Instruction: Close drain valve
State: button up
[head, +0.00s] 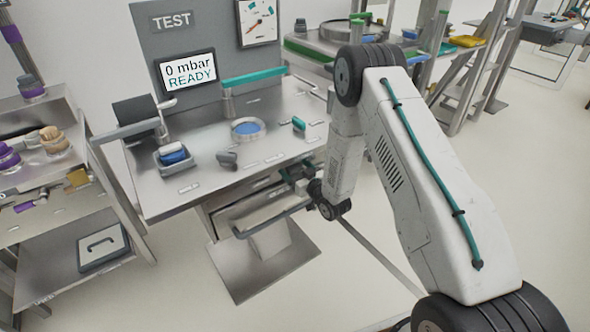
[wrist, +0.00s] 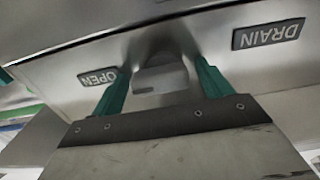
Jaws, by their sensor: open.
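The drain valve handle (wrist: 160,78), a grey metal knob or lever, shows in the wrist view on a brushed metal face. It sits between the two teal fingers of my gripper (wrist: 161,70), which are open on either side of it. I cannot tell whether either finger touches it. In the head view my gripper (head: 290,170) is at the front right edge of the test bench (head: 205,185); the valve cannot be made out there.
The bench has a screen (head: 188,71) reading "0 mbar READY", a round blue-centred fixture (head: 248,128) and a teal-topped handle (head: 253,75). A rail (head: 272,217) runs below the front edge. A shelf cart (head: 60,220) stands left. Floor in front is clear.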

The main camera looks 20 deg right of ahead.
jog(key=c, duration=1)
jog(key=shift+n, duration=0.3)
jog(key=n, duration=0.3)
jog(key=shift+a+n, duration=0.1)
jog(key=shift+n, duration=0.3)
jog(key=n, duration=0.4)
jog(key=shift+a+r, duration=0.1)
jog(key=n, duration=0.5)
jog(key=shift+a, duration=0.1)
jog(key=shift+s+a+n, duration=0.1)
jog(key=shift+n, duration=2.1)
